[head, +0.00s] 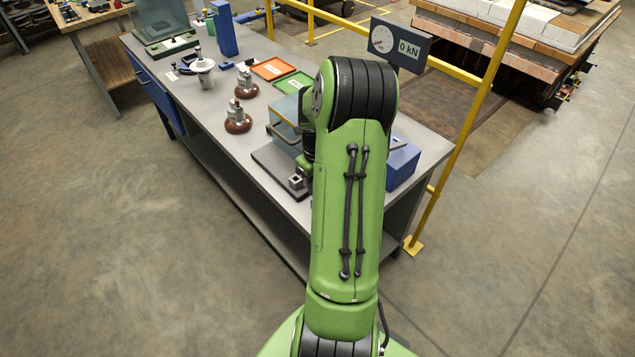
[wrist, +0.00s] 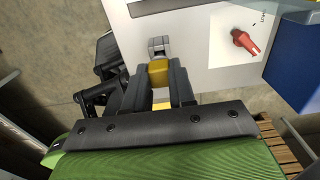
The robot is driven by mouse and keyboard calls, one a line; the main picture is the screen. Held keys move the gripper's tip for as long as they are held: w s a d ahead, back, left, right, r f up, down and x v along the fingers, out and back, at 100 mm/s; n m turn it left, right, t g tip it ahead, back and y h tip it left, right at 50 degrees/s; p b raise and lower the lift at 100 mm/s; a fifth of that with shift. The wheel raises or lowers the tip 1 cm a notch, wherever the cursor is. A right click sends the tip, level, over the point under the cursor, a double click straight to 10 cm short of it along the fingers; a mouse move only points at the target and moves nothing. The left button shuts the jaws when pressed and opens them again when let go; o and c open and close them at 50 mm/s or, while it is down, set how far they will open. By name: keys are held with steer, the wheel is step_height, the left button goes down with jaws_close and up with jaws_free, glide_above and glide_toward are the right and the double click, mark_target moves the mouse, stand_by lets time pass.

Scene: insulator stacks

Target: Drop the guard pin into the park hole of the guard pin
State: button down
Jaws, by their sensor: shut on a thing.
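In the wrist view, my gripper (wrist: 161,82) is shut on a yellow piece (wrist: 159,72), which I take to be the guard pin. The fingers close on it from both sides, and its lower end is hidden. A small grey metal block (wrist: 158,46) shows just beyond the yellow piece; I cannot tell whether they touch. A similar grey block (head: 297,182) stands near the front edge of a dark base plate in the head view. The park hole itself cannot be made out. In the head view my arm hides the gripper and the pin.
A red lever (wrist: 240,40) sits on a white label at right in the wrist view, beside a blue box (wrist: 296,58). The grey bench (head: 205,130) holds brown insulators (head: 238,122), an orange tray (head: 275,69) and a green tray (head: 297,84). A gauge (head: 400,46) reads 0 kN.

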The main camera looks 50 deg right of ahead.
steer(key=shift+f+b, duration=0.8)
steer(key=shift+f, duration=0.3)
steer(key=c, duration=0.9)
jaws_free()
steer(key=shift+o, duration=0.2)
step_height(320, 180, up, 16)
steer(key=p, duration=0.3)
steer(key=shift+p, duration=0.35)
steer(key=shift+f, duration=0.15)
